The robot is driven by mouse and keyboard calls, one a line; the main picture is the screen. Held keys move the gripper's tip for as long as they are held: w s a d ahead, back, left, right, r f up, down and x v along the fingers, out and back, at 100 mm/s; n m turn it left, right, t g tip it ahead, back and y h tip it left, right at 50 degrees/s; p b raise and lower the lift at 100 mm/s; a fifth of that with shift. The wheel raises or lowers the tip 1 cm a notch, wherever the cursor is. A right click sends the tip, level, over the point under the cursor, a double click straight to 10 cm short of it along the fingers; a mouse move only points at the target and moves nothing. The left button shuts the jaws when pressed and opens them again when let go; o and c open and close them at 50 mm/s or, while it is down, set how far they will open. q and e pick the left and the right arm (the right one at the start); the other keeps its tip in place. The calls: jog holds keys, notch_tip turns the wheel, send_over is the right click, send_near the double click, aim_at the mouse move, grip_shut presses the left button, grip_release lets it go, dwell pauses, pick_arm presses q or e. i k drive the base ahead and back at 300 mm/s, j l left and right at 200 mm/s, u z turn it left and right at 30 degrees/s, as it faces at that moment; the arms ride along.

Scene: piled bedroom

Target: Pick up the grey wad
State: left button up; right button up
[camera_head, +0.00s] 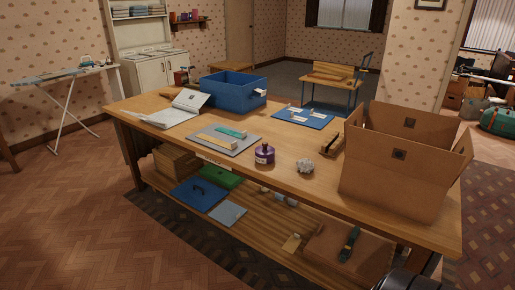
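The grey wad (305,166), a small crumpled ball, lies on the wooden table (290,180) near its front edge. It sits right of a purple jar (264,154) and left of the large open cardboard box (390,185), apart from both. Nothing covers it. A dark part of my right arm or gripper (402,281) shows at the bottom edge, lower right, well apart from the wad. Its fingers cannot be made out. My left gripper is not in view.
A dark-and-tan brush-like item (331,145) lies behind the wad, beside the box. A grey board (224,139), blue mat (303,117), blue bin (233,88) and white binder (180,108) share the tabletop. The lower shelf (262,222) holds several items.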

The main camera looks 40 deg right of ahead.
aim_at(306, 165)
jog(key=i+z, duration=0.4)
jog(key=i, duration=0.15)
jog(key=i+j+z, duration=0.1)
jog(key=i+z, duration=0.35)
jog(key=i+j+z, duration=0.4)
jog(key=i, duration=0.2)
